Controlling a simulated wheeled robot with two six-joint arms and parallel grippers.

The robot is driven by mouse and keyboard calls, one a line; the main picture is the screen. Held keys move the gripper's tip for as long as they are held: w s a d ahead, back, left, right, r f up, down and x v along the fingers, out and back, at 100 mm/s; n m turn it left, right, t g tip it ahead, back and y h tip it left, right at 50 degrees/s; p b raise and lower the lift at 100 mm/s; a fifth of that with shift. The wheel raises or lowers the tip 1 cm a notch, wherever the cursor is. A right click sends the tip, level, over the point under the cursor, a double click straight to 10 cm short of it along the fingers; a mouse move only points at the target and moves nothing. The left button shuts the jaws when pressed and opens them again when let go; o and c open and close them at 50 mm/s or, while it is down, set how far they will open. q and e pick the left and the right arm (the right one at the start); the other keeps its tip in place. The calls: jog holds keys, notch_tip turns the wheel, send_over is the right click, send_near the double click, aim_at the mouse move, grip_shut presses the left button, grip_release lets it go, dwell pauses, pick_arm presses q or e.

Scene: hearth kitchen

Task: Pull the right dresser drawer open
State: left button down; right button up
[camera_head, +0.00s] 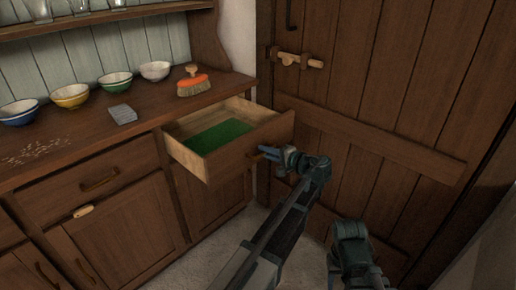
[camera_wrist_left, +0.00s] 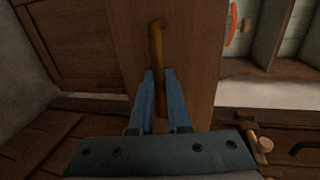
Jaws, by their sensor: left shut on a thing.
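The right dresser drawer (camera_head: 225,158) stands pulled out from the dresser, showing its pale wooden inside and a green floor or lining. My left gripper (camera_head: 264,152) is at the drawer's front, its blue fingers shut on the handle. In the left wrist view, the drawer handle (camera_wrist_left: 156,45) is a brown upright bar in the picture, running down between the fingertips of my left gripper (camera_wrist_left: 160,75). In the head view the handle is mostly hidden by the fingers. Part of my right arm shows low in the head view, but its fingers do not.
On the dresser top (camera_head: 75,140) stand several bowls, a grey block (camera_head: 122,114) and an orange brush (camera_head: 193,84). The closed left drawer (camera_head: 90,182) is beside the open one. A wooden door (camera_head: 385,90) with a latch stands close on the right. Some bare floor shows below.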

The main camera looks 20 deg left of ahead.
pick_arm(q)
jog(key=shift+s+d, duration=0.15)
jog(key=shift+d, duration=0.25)
jog(key=c, duration=0.9)
grip_release()
jog(key=p+v, duration=0.1)
jog(key=v, duration=0.6)
jog(key=shift+d, duration=0.25)
jog(key=shift+s, duration=0.1)
